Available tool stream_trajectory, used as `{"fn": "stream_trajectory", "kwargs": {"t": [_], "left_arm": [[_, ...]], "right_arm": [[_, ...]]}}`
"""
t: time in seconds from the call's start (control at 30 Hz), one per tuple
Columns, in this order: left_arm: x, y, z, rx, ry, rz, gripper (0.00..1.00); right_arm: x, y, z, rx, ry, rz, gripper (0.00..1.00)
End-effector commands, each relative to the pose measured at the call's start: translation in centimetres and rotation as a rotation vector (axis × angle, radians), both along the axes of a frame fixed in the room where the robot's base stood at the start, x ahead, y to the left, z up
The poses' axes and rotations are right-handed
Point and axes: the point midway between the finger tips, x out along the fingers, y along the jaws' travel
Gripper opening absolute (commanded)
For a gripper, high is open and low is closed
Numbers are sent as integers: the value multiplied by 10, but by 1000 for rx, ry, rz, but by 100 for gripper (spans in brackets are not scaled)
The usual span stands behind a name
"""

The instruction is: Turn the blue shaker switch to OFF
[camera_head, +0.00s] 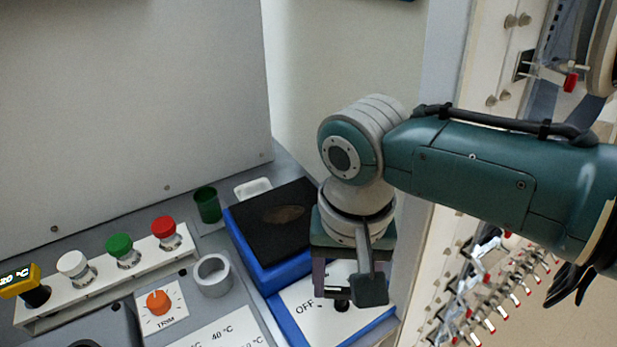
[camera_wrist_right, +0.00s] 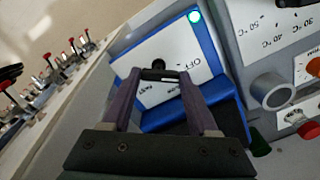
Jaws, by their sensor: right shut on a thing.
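The blue shaker (camera_head: 258,272) has a black top pad and a white front panel with the word OFF. It also shows in the right wrist view (camera_wrist_right: 124,66), where further lettering is partly covered. My right gripper (camera_head: 341,292) reaches down over the panel, its fingers on either side of the black switch (camera_head: 341,305). In the right wrist view, the right gripper (camera_wrist_right: 160,80) is shut on the switch (camera_wrist_right: 158,65). Which label the switch points to cannot be told. My left gripper is not in view.
Left of the shaker are a grey ring (camera_head: 213,276), an orange TRIM knob (camera_head: 158,302) and a strip with red (camera_head: 164,228), green (camera_head: 119,245) and white (camera_head: 73,264) buttons. A dark green cup (camera_head: 207,205) stands behind. A rack with red-tipped parts (camera_head: 490,290) is right.

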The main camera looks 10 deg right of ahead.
Motion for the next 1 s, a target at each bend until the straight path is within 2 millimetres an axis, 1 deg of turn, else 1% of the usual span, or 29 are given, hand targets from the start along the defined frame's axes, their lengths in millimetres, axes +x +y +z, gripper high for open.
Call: {"fn": "stream_trajectory", "kwargs": {"t": [0.1,0.3,0.8,0.83,1.0], "left_arm": [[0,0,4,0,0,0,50],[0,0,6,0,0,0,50],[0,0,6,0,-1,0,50],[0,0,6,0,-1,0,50],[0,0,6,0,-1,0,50]], "right_arm": [[-1,1,1,2,3,57,4],[-1,1,1,3,1,115,4],[0,1,0,0,1,138,4],[0,1,0,0,1,138,62],[0,0,0,1,0,136,81]]}}
